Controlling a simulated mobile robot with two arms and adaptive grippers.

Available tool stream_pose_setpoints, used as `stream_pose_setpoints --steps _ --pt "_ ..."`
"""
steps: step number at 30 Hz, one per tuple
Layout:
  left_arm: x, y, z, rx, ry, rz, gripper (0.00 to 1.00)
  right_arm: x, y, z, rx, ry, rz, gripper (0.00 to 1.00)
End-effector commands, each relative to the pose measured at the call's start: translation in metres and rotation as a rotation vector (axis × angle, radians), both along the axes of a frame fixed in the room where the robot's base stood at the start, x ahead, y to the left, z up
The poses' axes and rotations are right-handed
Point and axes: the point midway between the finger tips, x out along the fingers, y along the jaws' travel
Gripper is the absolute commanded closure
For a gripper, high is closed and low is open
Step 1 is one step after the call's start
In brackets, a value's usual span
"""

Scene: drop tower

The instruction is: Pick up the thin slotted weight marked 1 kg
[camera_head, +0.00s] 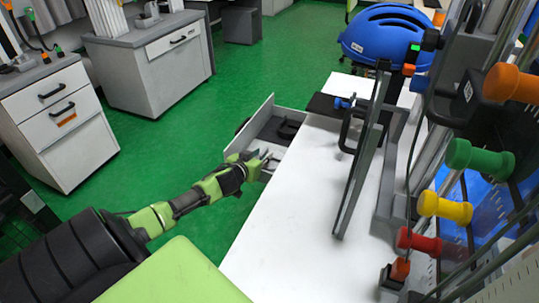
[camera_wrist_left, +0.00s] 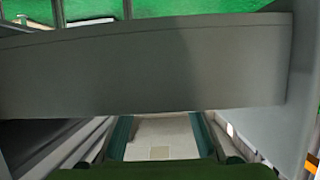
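My left gripper (camera_head: 266,163) reaches from the left to the open drawer (camera_head: 252,124) at the far left side of the white table. Its fingers look parted. In the left wrist view the two dark green fingers (camera_wrist_left: 161,140) stand apart, with a pale flat surface between them and nothing clearly held. A broad grey panel crosses that view in front of them. Dark objects (camera_head: 288,130) lie in the drawer; I cannot tell their shape well. I cannot make out a slotted weight or a 1 kg mark in either view. My right gripper is not in view.
The white table (camera_head: 290,225) is mostly bare near its front. A metal frame (camera_head: 360,160) with a clamp stands on it. A blue helmet (camera_head: 385,38) is behind. Coloured knobs (camera_head: 445,204) line the right side. Grey cabinets (camera_head: 155,65) stand across the green floor.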

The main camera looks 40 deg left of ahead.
Motion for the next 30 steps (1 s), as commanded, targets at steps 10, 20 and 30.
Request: stream_pose_setpoints --steps 10,20,30 --pt "0.0026 0.001 -0.0007 0.0 0.0 0.0 0.83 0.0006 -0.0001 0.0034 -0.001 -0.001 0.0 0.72" --pt "0.0048 0.0011 0.0043 0.001 -0.009 -0.002 1.0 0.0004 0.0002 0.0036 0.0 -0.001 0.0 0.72" --pt "0.0047 0.0013 0.0088 0.002 -0.009 -0.002 1.0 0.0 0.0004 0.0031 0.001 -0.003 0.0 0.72"
